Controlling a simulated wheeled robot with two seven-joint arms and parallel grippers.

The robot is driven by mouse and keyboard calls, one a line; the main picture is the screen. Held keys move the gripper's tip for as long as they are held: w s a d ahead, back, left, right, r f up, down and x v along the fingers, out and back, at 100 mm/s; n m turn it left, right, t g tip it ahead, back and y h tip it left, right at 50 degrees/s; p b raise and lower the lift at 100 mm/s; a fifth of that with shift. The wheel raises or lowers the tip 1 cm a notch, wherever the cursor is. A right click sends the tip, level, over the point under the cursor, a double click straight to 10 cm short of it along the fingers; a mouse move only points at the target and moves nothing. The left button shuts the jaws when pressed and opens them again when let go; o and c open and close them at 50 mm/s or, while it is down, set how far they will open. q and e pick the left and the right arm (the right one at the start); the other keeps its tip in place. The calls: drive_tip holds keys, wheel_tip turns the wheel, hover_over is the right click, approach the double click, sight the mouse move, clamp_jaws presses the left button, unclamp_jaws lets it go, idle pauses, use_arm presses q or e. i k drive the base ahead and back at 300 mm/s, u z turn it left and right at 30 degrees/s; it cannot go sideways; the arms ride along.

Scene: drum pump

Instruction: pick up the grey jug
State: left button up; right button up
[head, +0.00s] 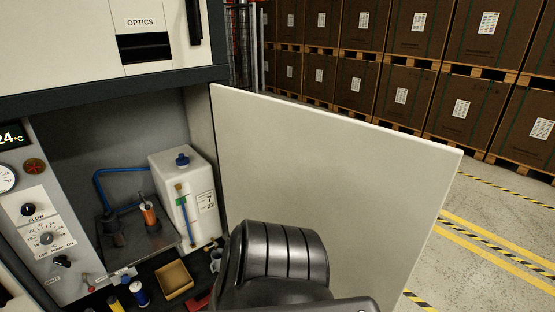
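A small grey object, which looks like the grey jug (216,261), stands at the right end of the cabinet floor. It is close to the lower right of the white tank, and my dark arm link hides part of it. Neither gripper shows in the head view, so I cannot see whether either one is open or shut.
A white tank (197,176) with a blue cap stands inside the cabinet. The open door panel (320,170) stands at right.

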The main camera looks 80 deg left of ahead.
sight(216, 256)
drive_tip(key=k, duration=0.9)
drive_tip(key=u, duration=0.95)
